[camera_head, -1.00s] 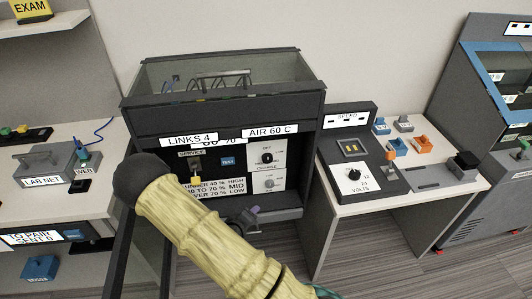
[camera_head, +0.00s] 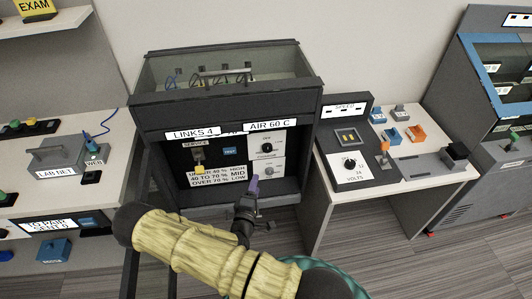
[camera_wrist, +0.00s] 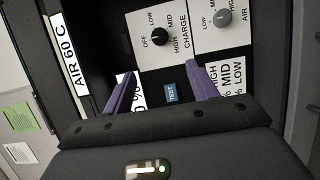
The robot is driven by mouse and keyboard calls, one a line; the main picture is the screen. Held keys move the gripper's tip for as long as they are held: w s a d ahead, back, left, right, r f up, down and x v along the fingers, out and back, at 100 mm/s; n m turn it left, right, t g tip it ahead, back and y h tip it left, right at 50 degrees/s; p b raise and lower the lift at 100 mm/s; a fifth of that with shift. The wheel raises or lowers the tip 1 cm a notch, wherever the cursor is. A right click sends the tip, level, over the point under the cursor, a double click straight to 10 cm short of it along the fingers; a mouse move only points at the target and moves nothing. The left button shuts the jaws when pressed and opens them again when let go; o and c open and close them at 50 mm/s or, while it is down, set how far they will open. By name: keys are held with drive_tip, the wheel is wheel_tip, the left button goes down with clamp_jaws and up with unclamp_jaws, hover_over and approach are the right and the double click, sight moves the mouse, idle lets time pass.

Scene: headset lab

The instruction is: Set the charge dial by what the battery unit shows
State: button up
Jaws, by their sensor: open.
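The battery unit (camera_head: 222,108) is a dark cabinet with an open front bay. Inside, the black charge dial (camera_head: 267,148) sits on a white plate, above the grey air dial (camera_head: 268,170). In the wrist view the charge dial (camera_wrist: 160,37) has OFF, LOW, MID and HIGH around it; I cannot tell its pointer setting. A card (camera_head: 217,177) reads under 40 % HIGH, 40 to 70 % MID, over 70 % LOW. The percent readout is mostly hidden behind the front labels. My gripper (camera_wrist: 160,90) is open and empty, its purple fingers short of the dial panel.
A right bench (camera_head: 400,165) holds a volts dial (camera_head: 349,163). The left bench carries a LAB NET box (camera_head: 59,160).

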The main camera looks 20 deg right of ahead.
sight(267, 150)
drive_tip(key=p+x, duration=0.1)
drive_tip(key=x, duration=1.6)
drive_tip(key=shift+s+d, duration=0.1)
drive_tip(key=c, duration=1)
